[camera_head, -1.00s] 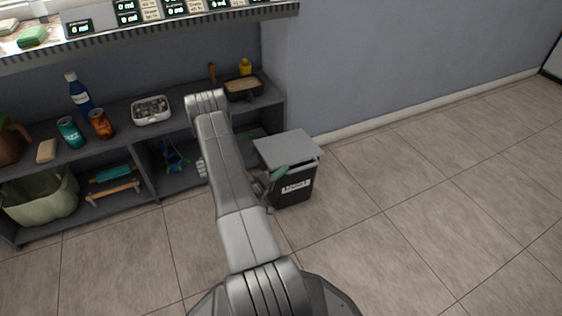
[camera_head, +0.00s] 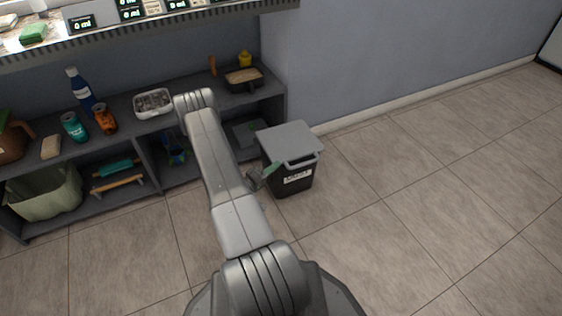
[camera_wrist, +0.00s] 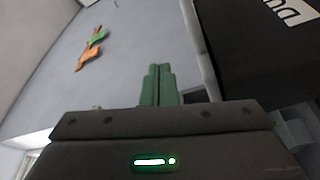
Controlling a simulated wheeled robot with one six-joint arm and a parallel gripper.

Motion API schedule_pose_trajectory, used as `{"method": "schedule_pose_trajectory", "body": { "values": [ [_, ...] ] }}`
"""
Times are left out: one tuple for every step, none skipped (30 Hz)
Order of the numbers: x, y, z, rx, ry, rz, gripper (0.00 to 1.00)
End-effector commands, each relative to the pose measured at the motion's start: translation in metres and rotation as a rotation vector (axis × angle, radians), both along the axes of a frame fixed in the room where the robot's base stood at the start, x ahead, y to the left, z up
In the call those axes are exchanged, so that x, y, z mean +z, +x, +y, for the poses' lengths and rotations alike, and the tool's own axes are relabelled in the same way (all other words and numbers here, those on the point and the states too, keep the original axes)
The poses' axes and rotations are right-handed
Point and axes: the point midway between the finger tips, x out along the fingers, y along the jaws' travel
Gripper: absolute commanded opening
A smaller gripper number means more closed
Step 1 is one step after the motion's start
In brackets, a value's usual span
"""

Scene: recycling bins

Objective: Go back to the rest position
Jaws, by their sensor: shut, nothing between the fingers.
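In the wrist view a dark panel with white lettering (camera_wrist: 265,50) fills the upper right. I cannot tell from the head view whether the fingers touch the bin.
A grey shelf (camera_head: 130,127) along the wall holds a blue bottle (camera_head: 80,90), a teal can (camera_head: 74,127), an orange can (camera_head: 105,119) and a metal tray (camera_head: 153,103). A greenish tub (camera_head: 45,195) stands in its lower left. The tiled floor (camera_head: 430,200) to the right is clear.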

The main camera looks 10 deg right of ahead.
Motion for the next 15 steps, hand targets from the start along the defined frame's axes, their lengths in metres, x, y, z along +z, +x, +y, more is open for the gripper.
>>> {"method": "schedule_pose_trajectory", "body": {
  "values": [
    [-0.002, -0.003, 0.012, 0.005, 0.000, 0.001, 0.00],
    [-0.004, -0.004, 0.017, 0.004, 0.000, 0.001, 0.00],
    [-0.006, -0.006, 0.023, 0.005, 0.000, 0.001, 0.00],
    [-0.008, -0.008, 0.027, 0.003, 0.000, 0.000, 0.00],
    [-0.010, -0.009, 0.031, 0.003, 0.000, 0.000, 0.00],
    [-0.011, -0.010, 0.035, 0.004, 0.000, -0.001, 0.00],
    [-0.012, -0.011, 0.038, 0.003, 0.000, -0.001, 0.00],
    [-0.014, -0.012, 0.040, 0.002, 0.000, -0.001, 0.00],
    [-0.015, -0.013, 0.043, 0.001, 0.000, -0.001, 0.00],
    [-0.016, -0.014, 0.044, 0.001, 0.000, -0.001, 0.00],
    [-0.016, -0.014, 0.045, 0.001, 0.000, -0.001, 0.00],
    [-0.017, -0.014, 0.046, 0.001, 0.000, -0.001, 0.00],
    [-0.017, -0.014, 0.047, 0.001, 0.000, -0.001, 0.00],
    [-0.017, -0.014, 0.047, 0.001, 0.000, -0.001, 0.00],
    [-0.017, -0.015, 0.047, 0.001, 0.000, -0.001, 0.00]
  ]
}}
